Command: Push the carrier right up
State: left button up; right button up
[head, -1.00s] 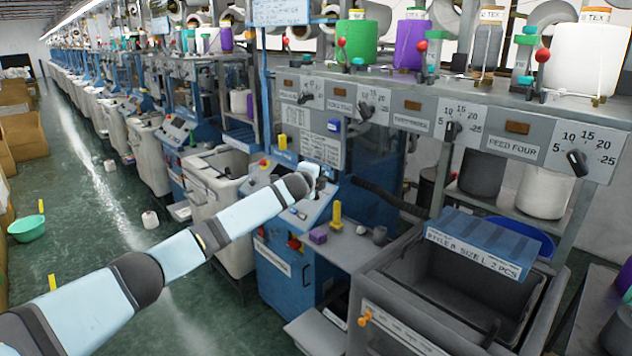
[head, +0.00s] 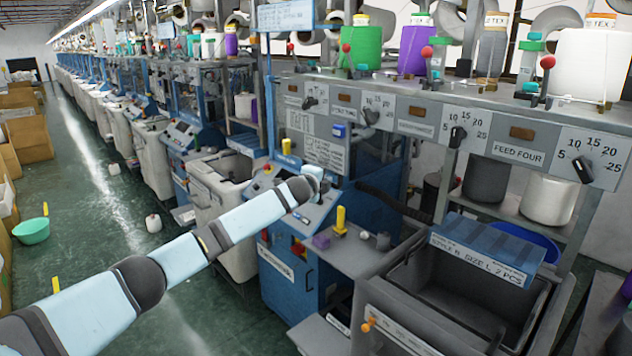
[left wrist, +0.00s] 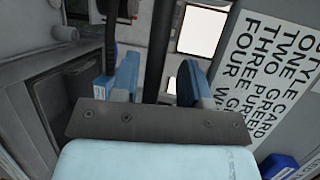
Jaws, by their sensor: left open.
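My left gripper (head: 318,177) is at the end of the arm coming in from the left, in front of the blue knitting machine (head: 285,285). Its fingertips are hidden in the head view. In the left wrist view the two blue fingers (left wrist: 158,82) stand apart, with a dark vertical bar (left wrist: 160,45) showing between and beyond them. I cannot tell whether the fingers touch the bar. I cannot pick out the carrier with certainty in either view. My right gripper is not in view.
Feed dials on a grey panel (head: 410,112) run above the machine. A grey bin (head: 408,318) stands at front right under a blue-topped sign (head: 480,250). A white instruction card (left wrist: 262,80) shows at right. The green aisle floor (head: 95,235) is mostly clear.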

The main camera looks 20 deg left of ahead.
pick_arm(q)
jog(key=s+r+b, duration=0.2)
jog(key=s+b, duration=0.1)
jog(key=s, duration=1)
jog(key=shift+s+r, duration=0.2)
jog(key=shift+r, duration=0.1)
jog(key=s+d+f+n+g+h, duration=0.1)
jog(key=s+d+f+n, duration=0.1)
jog(key=s+d+f, duration=0.45)
jog(key=s+d+f+n+g+h, duration=0.1)
jog(key=s+d+f+h, duration=0.15)
jog(key=f, duration=0.75)
jog(key=s+d+f+n+g+h, duration=0.1)
jog(key=s+d+f+n, duration=0.1)
jog(key=s+d+f, duration=0.55)
jog(key=s+f+n+g, duration=0.1)
jog(key=s+f+n, duration=0.4)
jog(key=s, duration=0.9)
jog(key=s+f+n+g+y, duration=0.1)
jog(key=s+f+n, duration=0.5)
jog(key=s+f, duration=0.6)
jog(key=s, duration=0.2)
jog(key=shift+s+d, duration=0.3)
jog(key=shift+s, duration=0.05)
